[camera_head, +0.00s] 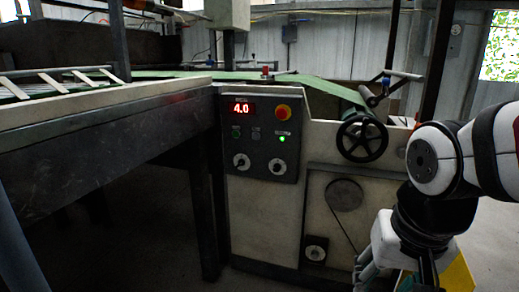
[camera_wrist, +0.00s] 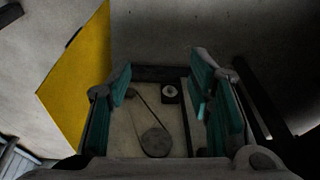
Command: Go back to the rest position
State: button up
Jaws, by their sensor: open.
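My gripper (camera_wrist: 165,100) is open and empty in the wrist view, its teal-padded fingers spread apart. Between and beyond the fingers is the machine's lower front with a round pulley (camera_wrist: 156,142) and a small knob (camera_wrist: 169,92). In the head view my arm comes in from the right edge and bends downward at lower right, in front of the machine (camera_head: 265,215). The fingertips are not clearly visible in that view.
The control panel (camera_head: 260,150) shows a red 4.0, with a red button (camera_head: 283,112) and two knobs. A black handwheel (camera_head: 362,137) is close to my arm. A conveyor bench (camera_head: 110,115) stands at left. A yellow panel (camera_wrist: 85,75) is left of my gripper. Floor shows at right.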

jog(key=s+r+n+g, duration=0.2)
jog(key=s+n+g, duration=0.1)
jog(key=s, duration=1.3)
notch_tip(320, 180, up, 39)
jog(key=t+p, duration=0.4)
jog(key=p, duration=3.4)
jog(key=shift+d, duration=0.3)
jog(key=shift+r, duration=0.1)
